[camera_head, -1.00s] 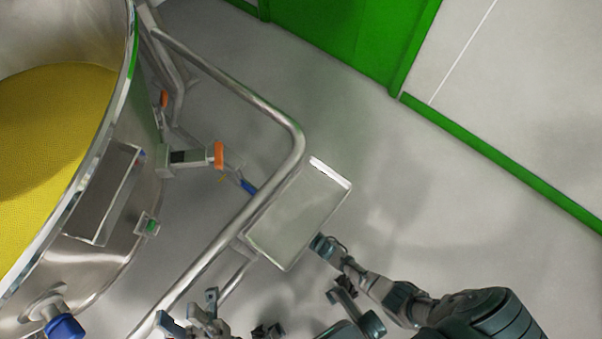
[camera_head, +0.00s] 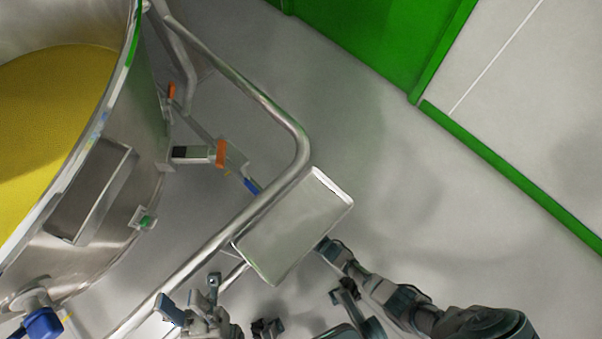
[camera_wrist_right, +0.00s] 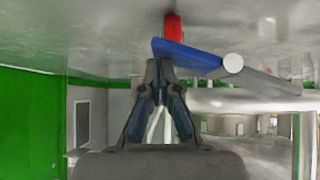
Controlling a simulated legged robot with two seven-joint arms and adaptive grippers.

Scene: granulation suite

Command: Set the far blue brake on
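In the right wrist view a blue lever (camera_wrist_right: 188,55) with a red part (camera_wrist_right: 173,27) lies just beyond my right gripper (camera_wrist_right: 159,66). Its fingertips are together, close below the lever; I cannot tell whether they touch it. In the head view the right gripper (camera_head: 326,246) is at the tray's right edge, partly hidden. My left gripper (camera_head: 192,296) is at the bottom, fingers apart and empty, near the rail.
A bent steel rail (camera_head: 303,140) runs around the steel vessel (camera_head: 145,180) holding yellow material. An orange-tipped bracket (camera_head: 220,153) sticks out from the vessel. A blue part (camera_head: 40,323) is at lower left. The floor to the right is clear, up to the green kerb (camera_head: 520,185).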

